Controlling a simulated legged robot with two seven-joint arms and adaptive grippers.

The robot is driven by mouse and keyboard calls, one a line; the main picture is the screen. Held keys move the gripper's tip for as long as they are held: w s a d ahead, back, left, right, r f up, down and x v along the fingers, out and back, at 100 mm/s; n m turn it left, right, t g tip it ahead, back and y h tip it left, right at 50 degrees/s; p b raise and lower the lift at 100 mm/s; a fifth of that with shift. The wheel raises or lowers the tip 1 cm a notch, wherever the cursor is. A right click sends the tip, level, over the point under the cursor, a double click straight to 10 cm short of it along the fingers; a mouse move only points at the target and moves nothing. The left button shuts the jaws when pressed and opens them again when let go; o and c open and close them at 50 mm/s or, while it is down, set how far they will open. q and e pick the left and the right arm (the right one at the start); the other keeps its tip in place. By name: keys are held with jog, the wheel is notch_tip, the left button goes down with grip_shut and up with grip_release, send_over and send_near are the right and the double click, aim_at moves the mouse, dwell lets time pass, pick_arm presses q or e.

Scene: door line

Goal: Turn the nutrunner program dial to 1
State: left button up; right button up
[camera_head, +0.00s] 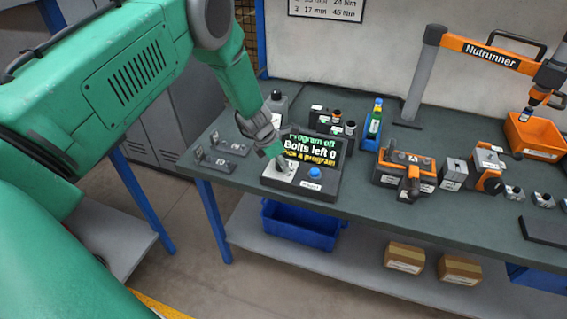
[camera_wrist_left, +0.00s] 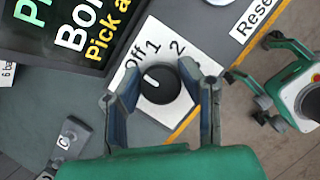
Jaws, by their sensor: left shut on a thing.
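The program dial (camera_wrist_left: 160,84) is a round black knob on a white plate (camera_wrist_left: 146,112) marked Off, 1 and 2. Its white mark points up and left, towards Off, in the left wrist view. My left gripper (camera_wrist_left: 164,92) has one finger on each side of the knob and is shut on it. In the head view the left gripper (camera_head: 274,152) reaches down to the control box and hides most of the dial. The display (camera_head: 312,150) reads "Program off", "Bolts left 0" and a pick-a-program line. My right gripper is not in view.
A blue button (camera_head: 314,172) sits right of the dial; a Reset label (camera_wrist_left: 252,20) shows in the wrist view. Small grey brackets (camera_head: 222,148) lie to the left. A blue-capped bottle (camera_head: 374,122) and orange fixtures (camera_head: 404,174) stand to the right on the bench.

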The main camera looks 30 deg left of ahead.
pick_arm(q)
jog(key=shift+s+a+f, duration=0.2)
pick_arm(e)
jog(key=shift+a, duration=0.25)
pick_arm(q)
jog(key=shift+m, duration=0.4)
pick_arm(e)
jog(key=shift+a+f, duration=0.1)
pick_arm(q)
jog(key=m+g+h+b, duration=0.1)
jog(key=m, duration=0.2)
jog(key=shift+d+b, duration=0.1)
jog(key=shift+b, duration=0.2)
jog(key=shift+m+g+h+b, duration=0.6)
jog(key=shift+m+b, duration=0.55)
jog(key=shift+m, duration=0.85)
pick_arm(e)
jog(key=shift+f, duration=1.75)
pick_arm(q)
jog(key=o, duration=1.1)
jog(key=shift+w, duration=0.1)
